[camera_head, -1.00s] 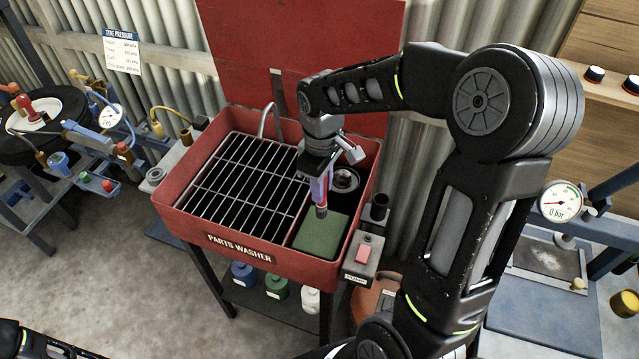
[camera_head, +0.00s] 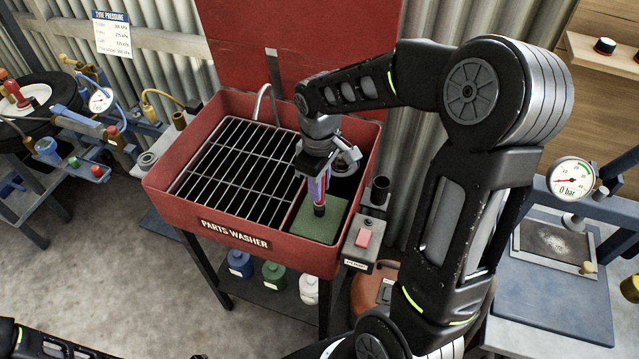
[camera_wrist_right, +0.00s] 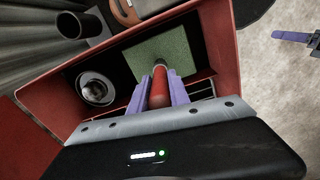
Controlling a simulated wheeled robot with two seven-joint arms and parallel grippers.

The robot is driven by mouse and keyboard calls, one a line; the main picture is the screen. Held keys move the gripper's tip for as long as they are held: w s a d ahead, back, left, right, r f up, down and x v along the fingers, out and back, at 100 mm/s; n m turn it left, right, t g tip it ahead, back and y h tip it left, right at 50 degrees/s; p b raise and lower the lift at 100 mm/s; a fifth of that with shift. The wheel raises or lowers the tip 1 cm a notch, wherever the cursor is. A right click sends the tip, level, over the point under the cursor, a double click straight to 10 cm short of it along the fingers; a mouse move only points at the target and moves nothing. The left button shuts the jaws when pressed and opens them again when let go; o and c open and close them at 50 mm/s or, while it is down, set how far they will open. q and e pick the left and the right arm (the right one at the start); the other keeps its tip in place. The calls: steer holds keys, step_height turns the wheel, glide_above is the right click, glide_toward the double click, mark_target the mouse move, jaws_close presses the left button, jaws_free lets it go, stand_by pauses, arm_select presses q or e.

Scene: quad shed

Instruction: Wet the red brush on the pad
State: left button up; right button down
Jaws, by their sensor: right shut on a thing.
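The red brush (camera_head: 322,192) is held by my right gripper (camera_head: 318,188) over the parts washer, its dark tip pointing down. In the right wrist view the red brush (camera_wrist_right: 160,84) lies between the two purple fingers of my right gripper (camera_wrist_right: 160,92), which is shut on it. The green pad (camera_head: 326,232) lies in the front right part of the washer. The brush tip is at the pad's back edge in the picture; I cannot tell whether it touches. The pad also shows in the right wrist view (camera_wrist_right: 172,52).
The red parts washer (camera_head: 165,205) has a wire grate (camera_head: 235,165) on its left side. A round metal part (camera_head: 346,160) sits behind the pad. A switch box (camera_head: 362,240) and dark cup (camera_head: 380,190) stand at its right side. A tap (camera_head: 265,100) rises at the back.

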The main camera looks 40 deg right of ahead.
steer(key=shift+f+b, duration=0.4)
steer(key=shift+f, duration=0.2)
stand_by(2.1)
step_height(320, 180, up, 7)
steer(key=p, duration=0.5)
steer(key=shift+r, duration=0.1)
stand_by(0.9)
